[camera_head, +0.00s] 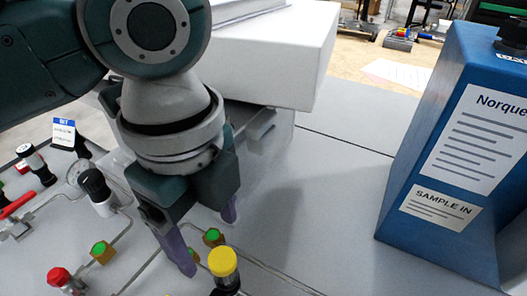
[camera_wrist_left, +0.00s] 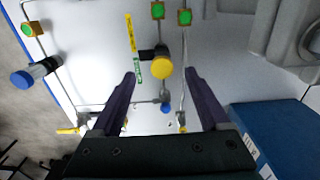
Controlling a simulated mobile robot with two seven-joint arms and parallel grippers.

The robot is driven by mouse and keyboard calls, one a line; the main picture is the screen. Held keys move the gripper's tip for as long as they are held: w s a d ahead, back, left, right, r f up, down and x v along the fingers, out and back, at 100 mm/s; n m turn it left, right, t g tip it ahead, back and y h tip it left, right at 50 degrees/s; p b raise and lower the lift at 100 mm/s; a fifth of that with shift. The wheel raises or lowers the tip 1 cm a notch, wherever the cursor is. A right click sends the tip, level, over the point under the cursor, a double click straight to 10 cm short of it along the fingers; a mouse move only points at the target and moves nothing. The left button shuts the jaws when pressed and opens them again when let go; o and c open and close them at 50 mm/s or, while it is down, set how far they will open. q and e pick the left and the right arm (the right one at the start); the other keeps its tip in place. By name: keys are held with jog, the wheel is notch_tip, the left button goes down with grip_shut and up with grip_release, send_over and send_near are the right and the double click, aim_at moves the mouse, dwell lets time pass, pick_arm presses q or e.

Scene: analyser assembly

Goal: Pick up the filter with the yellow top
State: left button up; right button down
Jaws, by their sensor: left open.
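The filter with the yellow top (camera_head: 223,263) stands on the panel at the bottom centre of the head view, its dark lower body cut off by the frame edge. In the left wrist view its yellow top (camera_wrist_left: 161,68) lies in the gap between my fingertips. My left gripper (camera_head: 209,243) is open and empty, with its purple fingers pointing down beside the filter in the head view. In the wrist view its fingers (camera_wrist_left: 161,75) show on either side, apart from the yellow top. How far the tips are above it is hard to tell. My right gripper is not in view.
Green-topped brass fittings (camera_head: 213,236) and thin tubes surround the filter. A red-capped part (camera_head: 60,277) and a black-capped part (camera_head: 95,187) stand to the left. A big blue box (camera_head: 423,150) stands right and a white box (camera_head: 270,55) behind. Bare panel lies between.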

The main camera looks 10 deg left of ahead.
aim_at(222, 259)
pick_arm(q)
notch_tip(222, 259, down, 4)
jog(key=shift+f+b, duration=0.25)
jog(key=shift+b, duration=0.1)
jog(key=f, duration=0.2)
jog(key=d+f+b, duration=0.1)
jog(key=f, duration=0.1)
jog(key=shift+f, duration=0.25)
jog(key=shift+a+f, duration=0.1)
jog(key=shift+f, duration=0.3)
grip_shut()
